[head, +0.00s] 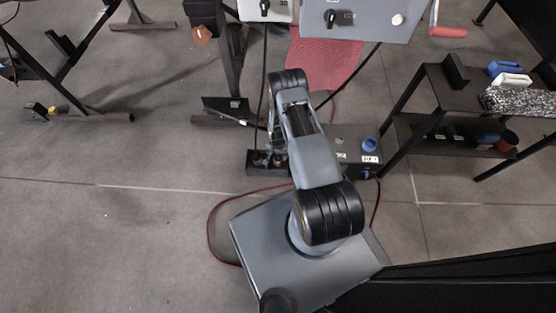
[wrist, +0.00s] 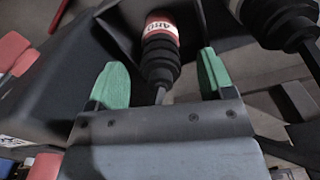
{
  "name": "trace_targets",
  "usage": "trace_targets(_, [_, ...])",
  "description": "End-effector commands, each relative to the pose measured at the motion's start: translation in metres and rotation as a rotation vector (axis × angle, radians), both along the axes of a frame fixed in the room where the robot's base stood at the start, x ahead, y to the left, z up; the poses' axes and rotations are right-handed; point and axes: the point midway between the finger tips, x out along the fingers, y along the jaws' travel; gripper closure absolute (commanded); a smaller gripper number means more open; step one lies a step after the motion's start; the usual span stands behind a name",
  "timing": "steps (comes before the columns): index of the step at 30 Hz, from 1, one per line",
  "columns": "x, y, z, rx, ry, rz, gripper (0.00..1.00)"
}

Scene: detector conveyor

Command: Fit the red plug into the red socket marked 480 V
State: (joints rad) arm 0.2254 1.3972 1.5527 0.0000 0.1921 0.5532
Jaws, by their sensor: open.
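In the wrist view, a plug (wrist: 161,32) with a red and white lettered band and a black ribbed boot stands in a dark holder. My gripper (wrist: 161,76) is open, with its green fingertips on either side of the boot in the picture. Gaps show on both sides, so neither finger appears to touch it. In the head view my arm hides most of the gripper, near a low black holder (head: 256,163). To its right is a grey box with a blue round socket (head: 369,144) and white labels. I cannot make out a red socket or 480 V mark.
A second black ribbed plug (wrist: 274,14) stands close to the right of my gripper. A shelf rack (head: 432,100) holding several items is at the right. A grey control panel (head: 365,18) is at the top, above a red mat (head: 325,62). A red cable loops on the floor.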

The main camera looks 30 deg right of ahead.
Motion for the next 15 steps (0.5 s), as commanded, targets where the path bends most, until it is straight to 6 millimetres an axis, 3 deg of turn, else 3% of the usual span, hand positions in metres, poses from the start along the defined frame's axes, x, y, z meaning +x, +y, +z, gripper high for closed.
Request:
trace_targets(1, [0.001, -0.001, -0.013, 0.0, 0.0, -0.001, 0.25])
trace_targets(5, [0.001, -0.001, -0.028, 0.0, 0.0, 0.0, 0.25])
trace_targets(13, [0.001, -0.001, -0.029, 0.0, -0.001, 0.0, 0.25])
trace_targets(15, [0.001, -0.001, -0.029, 0.0, -0.001, 0.0, 0.32])
